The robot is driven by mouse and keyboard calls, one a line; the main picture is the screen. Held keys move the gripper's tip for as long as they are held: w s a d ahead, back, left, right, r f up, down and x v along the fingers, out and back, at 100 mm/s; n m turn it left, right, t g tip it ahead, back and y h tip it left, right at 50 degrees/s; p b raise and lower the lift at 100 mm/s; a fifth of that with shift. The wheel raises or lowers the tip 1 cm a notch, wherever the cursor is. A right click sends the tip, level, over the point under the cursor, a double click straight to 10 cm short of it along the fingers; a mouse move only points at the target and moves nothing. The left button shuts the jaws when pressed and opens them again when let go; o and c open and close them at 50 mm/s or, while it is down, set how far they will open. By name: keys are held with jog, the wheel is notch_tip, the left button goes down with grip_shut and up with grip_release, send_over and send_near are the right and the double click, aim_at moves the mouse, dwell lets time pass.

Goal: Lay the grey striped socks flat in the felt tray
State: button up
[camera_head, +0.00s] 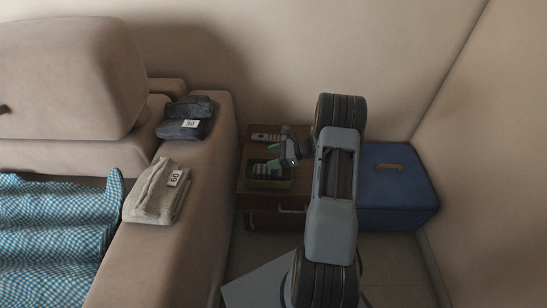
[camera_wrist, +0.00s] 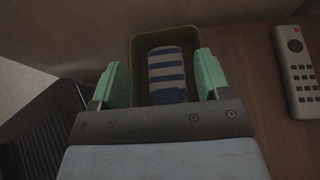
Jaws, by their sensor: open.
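The grey and dark-blue striped socks (camera_wrist: 167,78) lie as a flat bundle inside the olive felt tray (camera_wrist: 137,62). In the head view the striped socks (camera_head: 266,170) also show in the tray (camera_head: 268,185), on top of a brown wooden cabinet. My gripper (camera_wrist: 162,66) is open, with one green fingertip to each side of the socks as the wrist camera sees them. I cannot tell whether the fingers touch them. In the head view my gripper (camera_head: 274,156) is at the back edge of the tray. The near end of the socks is hidden by the gripper body.
A remote control (camera_head: 268,137) lies behind the tray on the cabinet (camera_head: 250,208). A blue box (camera_head: 398,200) stands to the right. A sofa armrest (camera_head: 185,250) on the left carries a beige folded cloth (camera_head: 155,197) and dark folded cloth (camera_head: 184,128). A checked blanket (camera_head: 55,230) lies on the sofa.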

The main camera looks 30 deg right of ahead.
jog(key=o, duration=0.5)
jog(key=shift+o, duration=0.2)
jog(key=shift+d, duration=0.1)
jog(key=p+v, duration=0.3)
jog(key=v, duration=1)
jog(key=shift+s+d, duration=0.2)
jog(key=shift+d, duration=0.05)
jog(key=shift+r, duration=0.1)
